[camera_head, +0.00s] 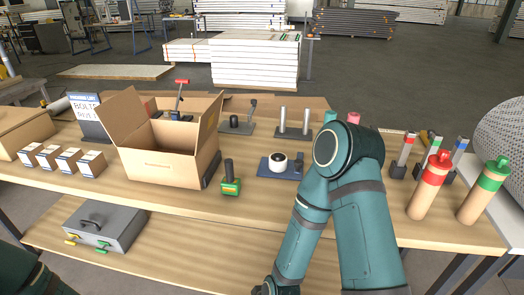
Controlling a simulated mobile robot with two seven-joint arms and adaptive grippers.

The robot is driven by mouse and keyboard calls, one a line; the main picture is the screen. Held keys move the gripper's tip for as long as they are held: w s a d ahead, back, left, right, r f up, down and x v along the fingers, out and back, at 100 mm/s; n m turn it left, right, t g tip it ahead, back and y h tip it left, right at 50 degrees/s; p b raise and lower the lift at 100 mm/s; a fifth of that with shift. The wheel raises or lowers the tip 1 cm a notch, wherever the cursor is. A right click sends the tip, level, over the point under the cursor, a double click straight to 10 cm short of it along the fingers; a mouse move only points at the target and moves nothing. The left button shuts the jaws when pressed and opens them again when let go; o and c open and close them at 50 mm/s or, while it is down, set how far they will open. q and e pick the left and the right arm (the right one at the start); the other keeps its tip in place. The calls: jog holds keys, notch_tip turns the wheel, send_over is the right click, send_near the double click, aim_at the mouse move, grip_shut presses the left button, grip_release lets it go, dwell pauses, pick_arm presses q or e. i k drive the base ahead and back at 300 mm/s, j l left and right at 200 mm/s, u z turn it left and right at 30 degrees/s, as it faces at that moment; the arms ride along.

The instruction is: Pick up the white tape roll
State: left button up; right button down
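The white tape roll (278,161) has a dark centre. It sits on a dark blue base (268,171) near the middle of the wooden table, just left of my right arm's raised elbow. My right forearm slopes down to the bottom edge, where only a dark part of my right gripper (274,289) shows. Its fingers are cut off, so I cannot see whether it is open or shut. It is well in front of the roll and apart from it. My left gripper is out of view; only a bit of that arm shows at the lower left corner.
An open cardboard box (155,165) stands left of the roll. A green-and-black tool (231,178) stands between them, nearer the front. Two metal posts (294,120) stand behind. Red-topped (428,185) and green-topped bottles (483,190) stand at right. A grey case (105,224) lies on the lower shelf.

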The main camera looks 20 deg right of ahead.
aim_at(276, 166)
jog(key=l+z, duration=0.15)
jog(key=z, duration=0.2)
jog(key=l+z, duration=0.15)
jog(key=z, duration=0.2)
